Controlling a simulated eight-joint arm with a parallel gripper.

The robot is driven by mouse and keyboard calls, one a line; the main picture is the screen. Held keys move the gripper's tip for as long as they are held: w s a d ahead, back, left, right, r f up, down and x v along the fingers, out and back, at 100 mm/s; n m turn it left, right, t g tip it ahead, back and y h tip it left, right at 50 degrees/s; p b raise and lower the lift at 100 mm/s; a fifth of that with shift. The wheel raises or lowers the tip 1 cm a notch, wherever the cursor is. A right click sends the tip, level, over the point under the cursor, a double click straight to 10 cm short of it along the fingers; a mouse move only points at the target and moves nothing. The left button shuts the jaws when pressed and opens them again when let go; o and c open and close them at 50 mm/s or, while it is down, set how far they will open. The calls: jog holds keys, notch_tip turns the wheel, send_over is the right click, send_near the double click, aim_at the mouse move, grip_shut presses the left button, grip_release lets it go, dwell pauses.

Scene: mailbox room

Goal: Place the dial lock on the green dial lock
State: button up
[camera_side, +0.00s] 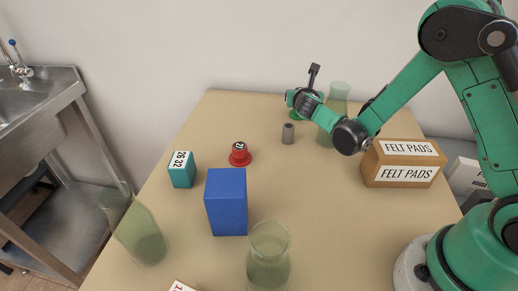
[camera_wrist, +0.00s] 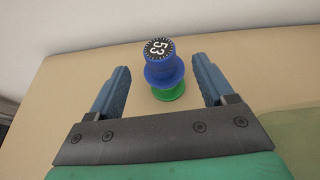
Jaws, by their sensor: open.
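In the wrist view a blue dial lock (camera_wrist: 160,66) with a black face marked 53 sits on top of the green dial lock (camera_wrist: 169,94), of which only the lower part shows. The stack looks upright. My gripper (camera_wrist: 160,68) is open, with one finger on each side of the blue lock and a visible gap to both. In the side view my gripper (camera_side: 302,97) is at the back of the table, over the green lock (camera_side: 296,115). There the blue lock is hidden or cannot be told apart from the gripper.
Glass vessels stand behind my gripper (camera_side: 340,95), front left (camera_side: 140,238) and front centre (camera_side: 268,262). A felt pads box (camera_side: 402,163) is right.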

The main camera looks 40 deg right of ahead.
jog(key=v, duration=0.5)
jog(key=shift+s+a, duration=0.1)
jog(key=shift+s, duration=0.05)
jog(key=shift+r, duration=0.15)
